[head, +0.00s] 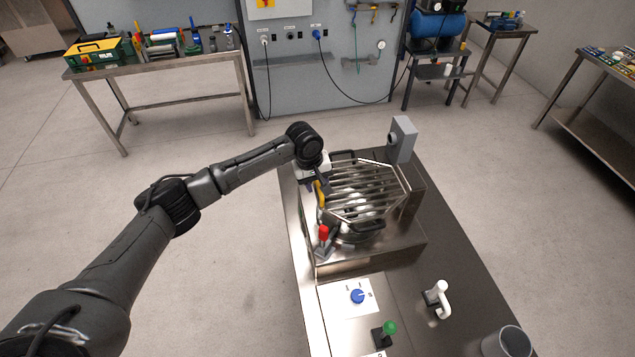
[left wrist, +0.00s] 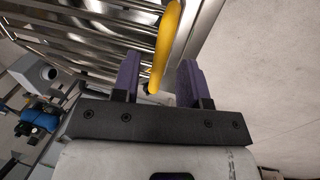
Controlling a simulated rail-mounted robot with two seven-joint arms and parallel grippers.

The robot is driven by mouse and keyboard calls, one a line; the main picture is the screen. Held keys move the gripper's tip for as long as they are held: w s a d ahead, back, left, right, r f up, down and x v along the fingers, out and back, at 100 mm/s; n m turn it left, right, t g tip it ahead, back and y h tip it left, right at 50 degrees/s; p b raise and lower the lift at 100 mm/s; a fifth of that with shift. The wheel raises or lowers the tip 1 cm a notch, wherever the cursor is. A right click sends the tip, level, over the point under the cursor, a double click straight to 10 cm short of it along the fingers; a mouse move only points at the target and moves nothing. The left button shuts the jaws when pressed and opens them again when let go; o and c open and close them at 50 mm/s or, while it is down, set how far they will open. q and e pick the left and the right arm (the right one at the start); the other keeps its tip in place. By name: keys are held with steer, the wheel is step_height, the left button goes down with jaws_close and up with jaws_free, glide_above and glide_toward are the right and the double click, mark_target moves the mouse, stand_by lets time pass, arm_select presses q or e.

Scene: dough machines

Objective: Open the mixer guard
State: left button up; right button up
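The mixer guard (head: 364,190), a grille of metal bars, lies flat over the mixer bowl (head: 362,234). The guard's bars also show in the left wrist view (left wrist: 75,42). A yellow handle (head: 319,193) stands at the guard's left side. My left gripper (head: 316,184) is at this handle. In the left wrist view, its two purple fingers (left wrist: 160,82) are apart, with the yellow handle (left wrist: 165,45) between them and a gap visible on the right; contact on the left finger cannot be told. My right gripper is not in view.
A red-knobbed lever (head: 323,234) stands close below the handle. A blue dial (head: 357,296), a green knob (head: 389,327), a white handle (head: 438,296) and a metal container (head: 507,342) are nearer. A grey post (head: 402,138) rises behind the guard.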

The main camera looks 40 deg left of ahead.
arm_select(q)
steer(key=shift+f, duration=0.25)
jaws_close()
stand_by(0.3)
steer(key=shift+w, duration=0.1)
